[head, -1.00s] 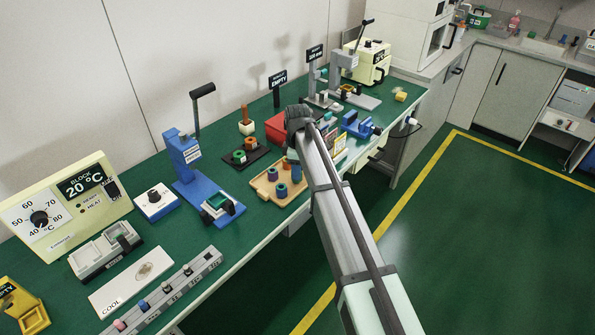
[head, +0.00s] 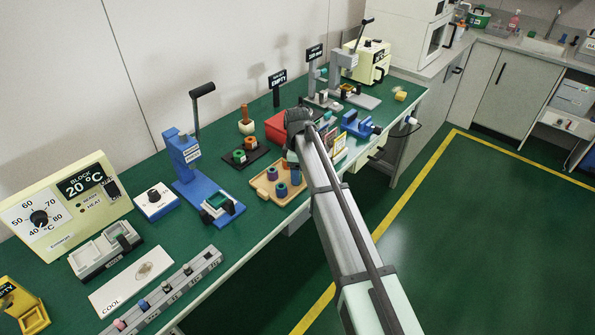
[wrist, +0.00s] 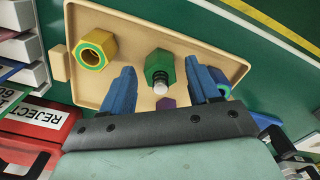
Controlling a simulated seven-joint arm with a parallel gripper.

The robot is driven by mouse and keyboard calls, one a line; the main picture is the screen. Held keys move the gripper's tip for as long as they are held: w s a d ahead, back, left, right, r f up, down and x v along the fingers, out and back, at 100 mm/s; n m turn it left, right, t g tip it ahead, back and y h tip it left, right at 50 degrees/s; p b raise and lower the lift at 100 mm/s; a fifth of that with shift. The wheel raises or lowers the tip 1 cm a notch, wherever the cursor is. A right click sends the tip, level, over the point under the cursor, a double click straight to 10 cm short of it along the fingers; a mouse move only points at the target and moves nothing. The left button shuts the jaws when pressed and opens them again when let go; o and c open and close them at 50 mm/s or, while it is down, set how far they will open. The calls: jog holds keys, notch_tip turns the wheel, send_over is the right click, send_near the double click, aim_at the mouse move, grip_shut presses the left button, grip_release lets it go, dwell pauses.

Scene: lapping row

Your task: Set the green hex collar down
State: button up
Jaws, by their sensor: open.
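The green hex collar (wrist: 159,66) is on the tan tray (wrist: 93,19) in the wrist view, with a pale round end showing at its near side. My gripper (wrist: 160,68) is open, with one blue finger on each side of the collar and a visible gap on both sides. In the head view my gripper (head: 291,160) is over the back right part of the tray (head: 262,191). I cannot make out the green collar there; my arm's end seems to hide it.
In the wrist view, a yellow hex collar (wrist: 96,49) stands left on the tray, a blue collar (wrist: 221,88) right, and a purple piece (wrist: 166,103) close below the green one. A red bin (wrist: 36,122) marked REJECT lies lower left. A blue vise (head: 360,125) stands beyond the tray.

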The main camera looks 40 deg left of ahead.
notch_tip(320, 180, up, 12)
jog(key=w+d+f+m+g+h, duration=0.1)
jog(key=w+d+f+m, duration=0.2)
jog(key=d+f, duration=0.65)
jog(key=w+d+f+m, duration=0.2)
jog(key=w+d+f, duration=0.1)
jog(key=d+f, duration=0.65)
jog(key=s+d+f+m+g, duration=0.1)
jog(key=s+d+f+m, duration=0.15)
jog(key=d+f, duration=0.75)
jog(key=s+d+f+m+g, duration=0.15)
jog(key=d+f+m, duration=0.25)
jog(key=d+f, duration=0.65)
jog(key=s+d+f+m+g, duration=0.1)
jog(key=s+d+f+m, duration=0.25)
jog(key=s+d, duration=0.5)
jog(key=s+d+f+m, duration=0.3)
jog(key=s+d+f, duration=0.25)
jog(key=d, duration=0.65)
jog(key=s+d+f+m+g, duration=0.1)
jog(key=s+d+m, duration=0.2)
jog(key=s, duration=0.6)
jog(key=s+d+f+m+g+y, duration=0.1)
jog(key=s+d+m, duration=0.2)
jog(key=s+d, duration=0.3)
jog(key=s, duration=0.3)
jog(key=shift+s+f, duration=0.15)
jog(key=shift+s, duration=0.2)
